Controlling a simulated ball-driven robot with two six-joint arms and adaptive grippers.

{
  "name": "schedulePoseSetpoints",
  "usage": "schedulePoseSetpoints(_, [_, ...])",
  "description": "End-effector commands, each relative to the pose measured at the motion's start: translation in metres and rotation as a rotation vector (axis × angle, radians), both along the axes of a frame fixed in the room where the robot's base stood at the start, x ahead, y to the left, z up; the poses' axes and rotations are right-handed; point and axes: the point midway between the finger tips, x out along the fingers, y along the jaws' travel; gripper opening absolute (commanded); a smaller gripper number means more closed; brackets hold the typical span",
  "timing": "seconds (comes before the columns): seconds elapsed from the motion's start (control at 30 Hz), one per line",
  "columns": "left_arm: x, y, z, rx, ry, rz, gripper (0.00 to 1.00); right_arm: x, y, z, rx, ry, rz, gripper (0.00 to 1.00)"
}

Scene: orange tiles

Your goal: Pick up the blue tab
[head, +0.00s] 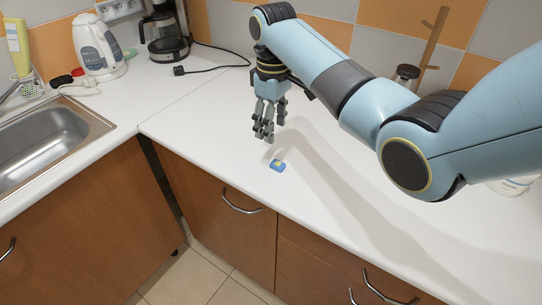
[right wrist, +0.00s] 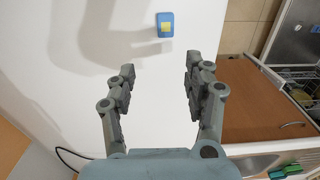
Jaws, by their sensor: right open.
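The blue tab (head: 277,165) is a small blue block with a yellow patch on top. It lies flat on the white counter (head: 225,160), near the front edge. My right gripper (head: 264,137) is open and empty above the counter, behind and slightly left of the tab in the head view. In the right wrist view the tab (right wrist: 164,25) lies beyond the fingertips (right wrist: 160,72), roughly in line with the gap between them, and nothing touches it. My left gripper shows in neither view.
A steel sink (head: 45,140), a white kettle (head: 98,47) and a coffee maker (head: 163,32) stand on the left. A black cable (head: 215,69) lies behind the gripper. A dark-lidded jar (head: 406,76) stands at the back right. The counter around the tab is clear.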

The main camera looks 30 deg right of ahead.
Motion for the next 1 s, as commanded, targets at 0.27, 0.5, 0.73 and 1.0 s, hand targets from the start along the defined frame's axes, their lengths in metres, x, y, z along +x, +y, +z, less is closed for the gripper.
schedulePoseSetpoints(0.27, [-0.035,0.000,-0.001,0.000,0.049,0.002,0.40,-0.001,0.001,-0.042,0.001,0.003,-0.001,0.52])
schedulePoseSetpoints(0.5, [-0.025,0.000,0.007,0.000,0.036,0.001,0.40,-0.009,0.004,-0.066,0.002,0.004,0.000,0.52])
schedulePoseSetpoints(0.73, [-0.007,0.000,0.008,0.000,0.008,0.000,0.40,-0.011,0.005,-0.096,0.000,0.000,0.000,0.52])
schedulePoseSetpoints(1.0, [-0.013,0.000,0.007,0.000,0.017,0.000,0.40,-0.011,0.005,-0.098,0.000,-0.002,0.000,0.48])
